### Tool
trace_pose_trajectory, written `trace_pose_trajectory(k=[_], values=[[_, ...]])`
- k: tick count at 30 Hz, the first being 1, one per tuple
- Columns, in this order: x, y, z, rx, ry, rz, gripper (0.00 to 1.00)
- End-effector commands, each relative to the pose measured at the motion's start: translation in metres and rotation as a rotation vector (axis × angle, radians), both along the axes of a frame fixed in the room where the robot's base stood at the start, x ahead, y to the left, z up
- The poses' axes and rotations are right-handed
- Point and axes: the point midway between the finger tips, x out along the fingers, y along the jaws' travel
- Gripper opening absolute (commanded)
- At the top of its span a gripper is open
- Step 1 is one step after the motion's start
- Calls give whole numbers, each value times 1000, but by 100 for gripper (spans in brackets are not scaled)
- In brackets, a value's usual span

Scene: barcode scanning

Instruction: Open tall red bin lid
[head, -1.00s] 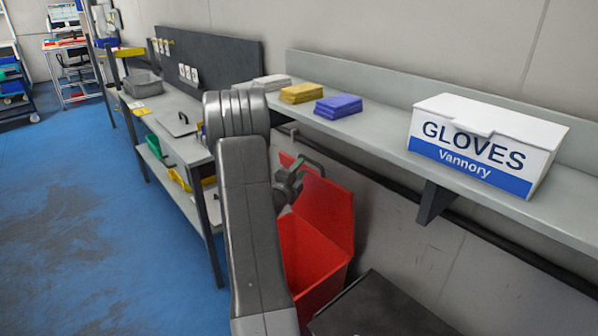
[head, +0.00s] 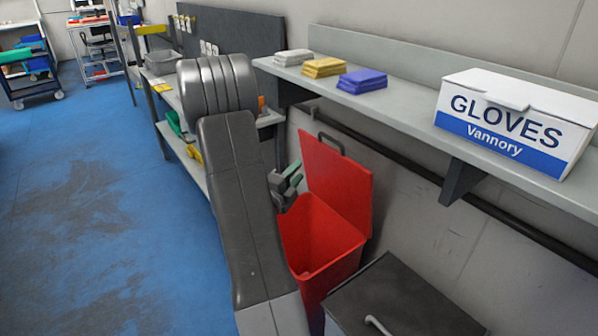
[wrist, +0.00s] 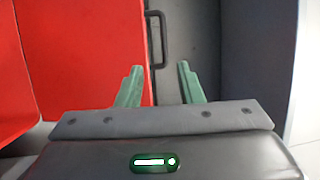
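The tall red bin (head: 325,262) stands below the shelf, and its mouth is open. Its red lid (head: 338,190) is swung up and leans back toward the wall, with a dark handle (head: 331,144) near its upper edge. My gripper (head: 292,176) is left of the raised lid, above the bin's left side. In the wrist view my gripper (wrist: 159,84) is open, its green fingers apart with nothing between them. The lid (wrist: 95,45) and its handle (wrist: 163,38) show beyond the fingertips, apart from them. My arm hides part of the bin's left side in the head view.
A dark bin with a closed lid (head: 400,300) stands right of the red one. The shelf (head: 415,115) above holds a gloves box (head: 515,125) and folded cloths (head: 362,80). A workbench stands behind my arm. The blue floor (head: 90,220) at left is clear.

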Motion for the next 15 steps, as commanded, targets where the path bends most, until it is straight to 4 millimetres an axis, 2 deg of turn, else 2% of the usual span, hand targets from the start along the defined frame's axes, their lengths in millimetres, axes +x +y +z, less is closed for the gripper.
trace_pose_trajectory(k=[9,15], values=[[3,-2,1,0,-1,-1,34],[23,-16,5,1,-3,-3,34]])
